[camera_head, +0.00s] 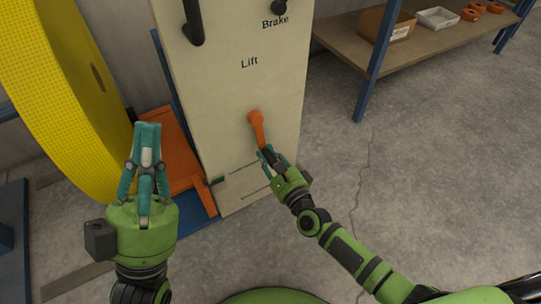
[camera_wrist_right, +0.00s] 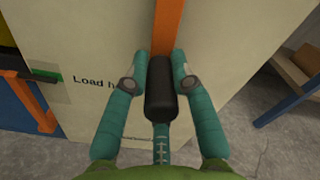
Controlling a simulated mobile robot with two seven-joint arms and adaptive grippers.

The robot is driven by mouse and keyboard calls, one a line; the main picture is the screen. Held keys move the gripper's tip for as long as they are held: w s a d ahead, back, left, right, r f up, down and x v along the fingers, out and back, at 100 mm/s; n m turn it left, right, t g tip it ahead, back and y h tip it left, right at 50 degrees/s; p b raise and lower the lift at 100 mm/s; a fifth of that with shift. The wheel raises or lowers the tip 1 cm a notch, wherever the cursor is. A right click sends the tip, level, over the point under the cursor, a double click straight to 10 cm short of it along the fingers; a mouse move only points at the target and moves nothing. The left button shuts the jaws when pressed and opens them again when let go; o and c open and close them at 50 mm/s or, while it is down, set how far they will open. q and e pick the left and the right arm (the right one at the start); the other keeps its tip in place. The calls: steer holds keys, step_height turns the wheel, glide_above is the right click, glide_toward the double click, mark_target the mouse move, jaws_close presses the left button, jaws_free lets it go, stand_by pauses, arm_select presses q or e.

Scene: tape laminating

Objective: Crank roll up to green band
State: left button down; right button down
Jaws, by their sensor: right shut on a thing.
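A pale panel (camera_head: 235,90) marked "Lift" and "Brake" stands in the middle of the head view. An orange crank (camera_head: 257,128) on its front hangs downward. My right gripper (camera_head: 268,160) is shut on the crank's black grip, with fingers on both sides of it in the right wrist view (camera_wrist_right: 160,88). A large yellow roll (camera_head: 62,90) stands upright left of the panel. A small green band (camera_head: 217,181) sits at the panel's lower left edge, beside an orange part; it also shows in the wrist view (camera_wrist_right: 42,76). My left gripper (camera_head: 148,130) is raised, empty, its fingertips together.
An orange platform (camera_head: 177,140) lies between roll and panel. Black handles (camera_head: 194,22) are on the upper panel. A shelf (camera_head: 430,45) with blue posts holds a cardboard box (camera_head: 388,25) and a tray at upper right. The concrete floor at right is clear.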

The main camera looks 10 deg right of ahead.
steer(key=shift+s+a+y, duration=0.25)
steer(key=shift+a+y, duration=0.05)
steer(key=shift+a, duration=0.5)
steer(key=c, duration=1.1)
jaws_free()
steer(key=shift+o, duration=0.3)
steer(key=shift+d, duration=0.1)
steer(key=shift+s+d, duration=0.2)
steer(key=v, duration=1.1)
steer(key=shift+s, duration=0.25)
steer(key=shift+r, duration=0.15)
